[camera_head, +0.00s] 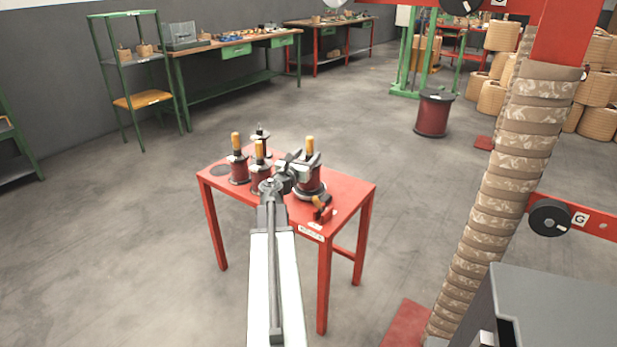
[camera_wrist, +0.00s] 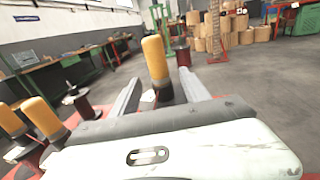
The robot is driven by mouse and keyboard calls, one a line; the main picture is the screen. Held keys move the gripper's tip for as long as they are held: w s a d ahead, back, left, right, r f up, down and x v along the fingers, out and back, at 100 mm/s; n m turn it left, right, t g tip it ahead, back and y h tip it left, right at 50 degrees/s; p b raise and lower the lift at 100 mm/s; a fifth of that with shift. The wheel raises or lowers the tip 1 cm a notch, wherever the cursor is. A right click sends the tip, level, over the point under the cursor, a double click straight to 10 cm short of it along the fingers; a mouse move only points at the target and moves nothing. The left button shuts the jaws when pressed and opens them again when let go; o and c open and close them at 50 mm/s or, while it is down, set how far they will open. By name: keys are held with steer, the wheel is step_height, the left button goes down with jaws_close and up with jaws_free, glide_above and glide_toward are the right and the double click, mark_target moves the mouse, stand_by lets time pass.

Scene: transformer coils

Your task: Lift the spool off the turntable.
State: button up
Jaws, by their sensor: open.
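A dark red spool (camera_head: 309,183) with an upright wooden-coloured handle stands on the round turntable (camera_head: 310,195) on the red table, at its right half. My gripper (camera_head: 304,165) is at this spool, its fingers reaching to either side of the upper part. In the wrist view the orange handle (camera_wrist: 155,62) stands between the two spread fingers of my gripper (camera_wrist: 165,88). I cannot tell whether the fingers touch it. Most of the spool's body is hidden in the wrist view.
Several other spools with handles, such as one (camera_head: 238,168) at the left, stand on the red table (camera_head: 345,188). A small tool (camera_head: 321,207) lies near the front right corner. A wrapped column (camera_head: 510,190) rises at the right.

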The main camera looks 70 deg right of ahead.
steer(key=shift+d+f, duration=0.2)
steer(key=shift+d, duration=0.25)
steer(key=d, duration=0.3)
steer(key=d+b, duration=0.1)
steer(key=shift+s+d+f, duration=0.2)
steer(key=shift+f, duration=0.05)
steer(key=shift+a, duration=0.1)
jaws_close()
stand_by(0.6)
